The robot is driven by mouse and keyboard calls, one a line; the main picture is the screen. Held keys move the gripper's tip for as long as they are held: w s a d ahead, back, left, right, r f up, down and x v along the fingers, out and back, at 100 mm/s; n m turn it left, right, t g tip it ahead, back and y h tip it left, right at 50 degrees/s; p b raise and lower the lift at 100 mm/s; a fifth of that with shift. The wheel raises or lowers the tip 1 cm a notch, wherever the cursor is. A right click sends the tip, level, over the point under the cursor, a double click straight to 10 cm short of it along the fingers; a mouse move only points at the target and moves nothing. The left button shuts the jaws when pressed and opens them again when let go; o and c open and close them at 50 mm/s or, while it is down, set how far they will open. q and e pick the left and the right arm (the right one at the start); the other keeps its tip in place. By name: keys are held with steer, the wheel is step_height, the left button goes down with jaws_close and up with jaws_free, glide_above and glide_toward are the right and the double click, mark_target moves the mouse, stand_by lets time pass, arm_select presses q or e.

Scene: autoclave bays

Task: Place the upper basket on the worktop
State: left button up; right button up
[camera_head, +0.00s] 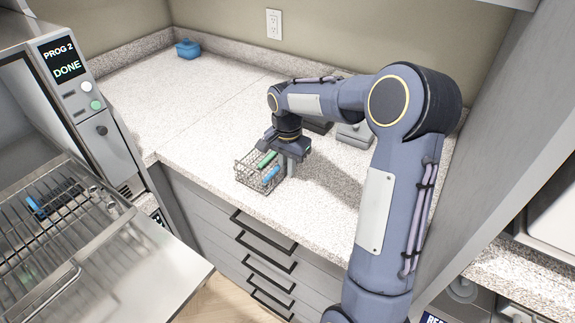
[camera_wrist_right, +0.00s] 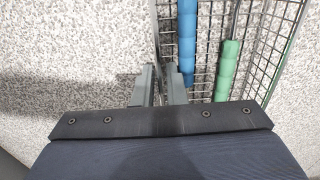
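The wire basket (camera_head: 244,177) is over the worktop (camera_head: 215,120) near its front edge, roughly level. It holds a green-handled tool (camera_head: 266,159) and a blue-handled tool (camera_head: 271,175). My right gripper (camera_head: 289,167) is at the basket's right side, pointing down. In the right wrist view its fingers (camera_wrist_right: 160,88) stand close together around the basket's side wall and look shut on it. The basket's mesh (camera_wrist_right: 262,60) also shows there. Whether the basket's underside touches the worktop is hard to tell. My left gripper is out of view.
The open autoclave (camera_head: 108,135) at left reads DONE; a wire rack (camera_head: 75,240) with a blue-handled item sits at its opening. A blue container (camera_head: 188,48) stands at the back left. A grey object (camera_head: 354,134) stands behind my arm. The worktop left of the basket is clear.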

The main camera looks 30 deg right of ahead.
steer(key=shift+o, duration=1.1)
step_height(320, 180, up, 12)
steer(key=shift+r, duration=0.2)
steer(key=shift+f, duration=0.1)
